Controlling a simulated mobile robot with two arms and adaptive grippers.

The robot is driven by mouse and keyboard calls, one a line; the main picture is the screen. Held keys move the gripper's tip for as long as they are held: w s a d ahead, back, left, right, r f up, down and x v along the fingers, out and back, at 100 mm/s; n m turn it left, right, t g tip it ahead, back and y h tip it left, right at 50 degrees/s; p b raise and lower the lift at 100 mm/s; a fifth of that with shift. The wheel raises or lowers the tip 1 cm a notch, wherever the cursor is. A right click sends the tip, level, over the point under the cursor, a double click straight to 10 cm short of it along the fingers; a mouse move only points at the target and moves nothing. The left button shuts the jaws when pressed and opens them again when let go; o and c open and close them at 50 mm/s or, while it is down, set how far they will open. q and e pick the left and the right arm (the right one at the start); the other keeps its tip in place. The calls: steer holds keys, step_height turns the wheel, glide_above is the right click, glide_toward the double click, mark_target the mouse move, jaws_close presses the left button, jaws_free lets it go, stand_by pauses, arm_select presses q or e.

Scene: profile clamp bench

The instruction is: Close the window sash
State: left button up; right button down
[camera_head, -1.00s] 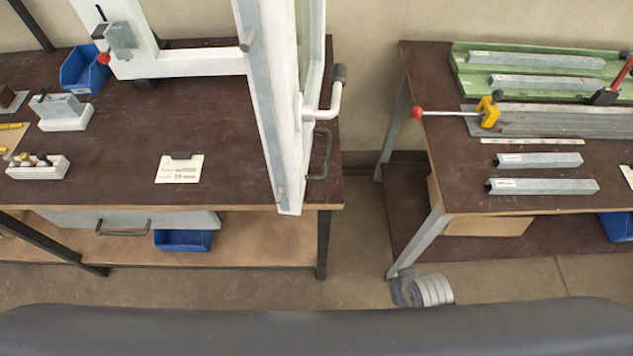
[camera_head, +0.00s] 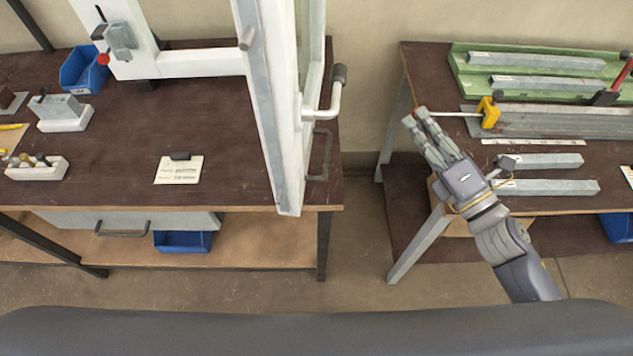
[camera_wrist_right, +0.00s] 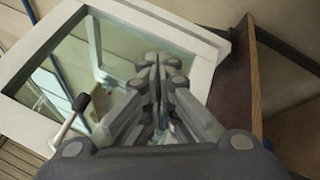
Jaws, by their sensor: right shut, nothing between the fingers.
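The white window sash (camera_head: 279,120) stands swung open toward me from its white frame (camera_head: 200,62) on the left bench. Its handle (camera_head: 331,104), with a dark grip, sticks out on the sash's right side. In the right wrist view the sash (camera_wrist_right: 205,70) shows with its glass pane, and the handle (camera_wrist_right: 68,125) is at the lower left. My right gripper (camera_head: 414,117) is shut and empty. It is to the right of the handle, apart from it, over the left edge of the right bench. My left gripper is not in view.
The right bench (camera_head: 450,185) carries metal profiles (camera_head: 545,187), a green channel (camera_head: 470,85) and a yellow clamp (camera_head: 488,112). The left bench (camera_head: 120,140) holds a blue bin (camera_head: 84,70), a white block (camera_head: 64,112) and a card (camera_head: 178,170). A gap separates the benches.

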steer(key=s+a+n+g+y, duration=0.45)
steer(key=n+g+y, duration=0.3)
steer(key=n, duration=0.55)
steer(key=n+g, duration=0.8)
steer(key=n, duration=0.3)
glide_toward(298, 185)
steer(key=shift+m+t+y, duration=0.25)
steer(key=shift+m+y, duration=0.05)
steer(key=shift+y, duration=0.15)
steer(key=a+p, duration=0.3)
steer(key=p, duration=0.2)
steer(key=w+a+p, duration=0.1)
steer(key=a+p, duration=0.1)
steer(key=shift+a+f, duration=0.35)
steer(key=shift+a+f+p, duration=0.1)
steer(key=shift+a+p, duration=0.25)
steer(key=shift+a, duration=0.15)
steer(key=shift+a+f, duration=0.1)
